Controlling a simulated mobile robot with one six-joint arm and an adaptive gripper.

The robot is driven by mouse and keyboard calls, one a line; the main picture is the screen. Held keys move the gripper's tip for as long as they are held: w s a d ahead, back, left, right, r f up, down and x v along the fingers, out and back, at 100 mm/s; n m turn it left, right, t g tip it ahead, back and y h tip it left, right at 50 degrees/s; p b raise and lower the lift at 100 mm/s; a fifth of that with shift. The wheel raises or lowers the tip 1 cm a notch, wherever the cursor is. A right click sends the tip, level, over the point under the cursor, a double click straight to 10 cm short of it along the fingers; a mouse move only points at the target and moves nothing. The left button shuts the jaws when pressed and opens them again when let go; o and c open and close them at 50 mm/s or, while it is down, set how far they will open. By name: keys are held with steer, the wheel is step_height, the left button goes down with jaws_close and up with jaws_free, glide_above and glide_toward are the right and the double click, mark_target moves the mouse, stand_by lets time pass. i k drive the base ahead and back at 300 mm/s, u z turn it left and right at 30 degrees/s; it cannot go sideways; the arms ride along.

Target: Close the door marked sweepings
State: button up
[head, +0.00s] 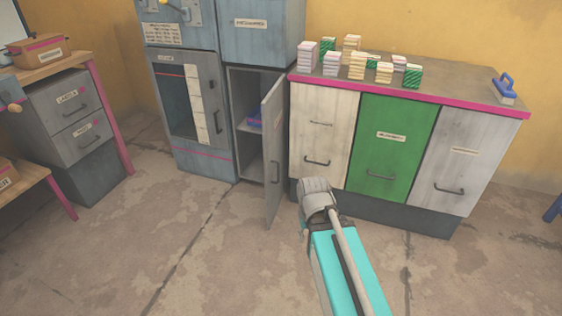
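A grey cabinet door (272,150) stands open in the head view, swung out toward me from its right side. It has a dark bar handle, and no readable marking shows on it. I cannot read which door is marked sweepings; the labels are too small. The grey end of my arm, with my gripper (317,192), is just right of the open door, in front of the counter. Its fingers cannot be made out.
A counter (470,90) with cream, green (392,150) and grey fronts stands right, carrying several small stacks and a blue-handled tool (505,88). A press cabinet (188,100) stands left of the open compartment. A desk with drawers (65,105) is far left. The floor between is clear.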

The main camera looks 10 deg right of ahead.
mark_target(273, 105)
steer(key=i, duration=0.9)
steer(key=u, duration=0.65)
steer(key=k, duration=0.55)
steer(key=z, duration=0.3)
